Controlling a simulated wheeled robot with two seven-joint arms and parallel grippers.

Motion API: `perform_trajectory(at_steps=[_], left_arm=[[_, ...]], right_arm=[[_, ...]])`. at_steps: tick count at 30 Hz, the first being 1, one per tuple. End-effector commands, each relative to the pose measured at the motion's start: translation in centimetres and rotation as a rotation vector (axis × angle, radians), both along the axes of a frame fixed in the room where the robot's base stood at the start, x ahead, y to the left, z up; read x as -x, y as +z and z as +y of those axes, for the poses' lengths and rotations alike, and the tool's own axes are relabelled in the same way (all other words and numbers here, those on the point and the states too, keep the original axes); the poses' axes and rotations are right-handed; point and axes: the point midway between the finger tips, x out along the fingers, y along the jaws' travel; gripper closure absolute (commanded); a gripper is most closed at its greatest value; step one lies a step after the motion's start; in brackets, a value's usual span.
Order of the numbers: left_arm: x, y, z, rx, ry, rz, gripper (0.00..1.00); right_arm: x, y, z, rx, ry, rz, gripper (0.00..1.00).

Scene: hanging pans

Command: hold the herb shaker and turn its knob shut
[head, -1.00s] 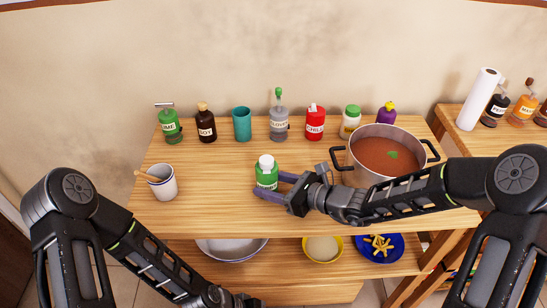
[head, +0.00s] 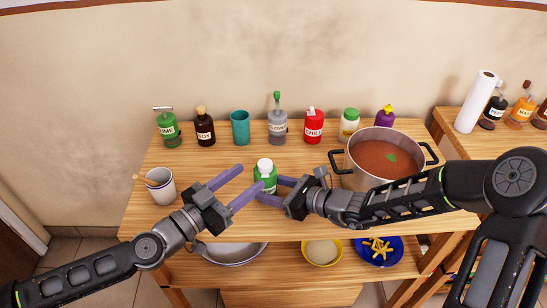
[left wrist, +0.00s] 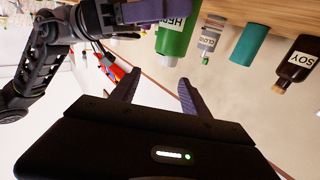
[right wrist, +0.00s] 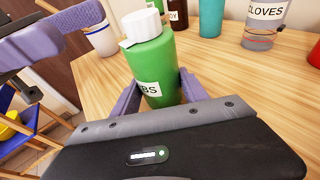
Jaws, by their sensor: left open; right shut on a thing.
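The herb shaker (head: 265,184) is a green bottle with a white knob (head: 264,165), upright over the middle of the wooden table. My right gripper (head: 270,189) is shut on its green body from the right; the right wrist view shows the body (right wrist: 152,62) between the fingers and the knob (right wrist: 143,26) free above. I cannot tell whether its base touches the table. My left gripper (head: 249,178) is open and empty just left of the shaker, its fingers pointing towards it. In the left wrist view the shaker (left wrist: 177,36) is beyond the open fingers.
A white cup (head: 161,187) stands left of my left gripper. A pot of soup (head: 385,154) stands at the right, near my right arm. A row of bottles, including lime (head: 170,132), soy (head: 205,130) and chilli (head: 314,128), and a teal cup (head: 240,128) line the back.

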Motion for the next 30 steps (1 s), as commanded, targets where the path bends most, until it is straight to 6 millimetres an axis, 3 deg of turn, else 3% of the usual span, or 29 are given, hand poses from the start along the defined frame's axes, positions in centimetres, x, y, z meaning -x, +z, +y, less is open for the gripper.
perform_trajectory(at_steps=[4, 17, 23, 30], left_arm=[[0.0, -1.2, 1.4, -0.011, 0.022, 0.023, 0.46], [-0.1, -1.3, 1.2, -0.013, 0.019, 0.024, 0.46], [-1.3, -1.2, -0.1, -0.012, 0.016, 0.023, 0.46], [-4.2, -1.2, -3.1, -0.013, 0.015, 0.023, 0.46]], right_arm=[[0.0, 0.0, 0.0, 0.0, 0.0, 0.0, 0.9], [0.0, 0.0, 0.0, 0.0, 0.0, 0.0, 0.9], [0.0, 0.0, 0.0, 0.0, 0.0, 0.0, 0.9], [0.0, 0.0, 0.0, 0.0, 0.0, 0.0, 0.9]])
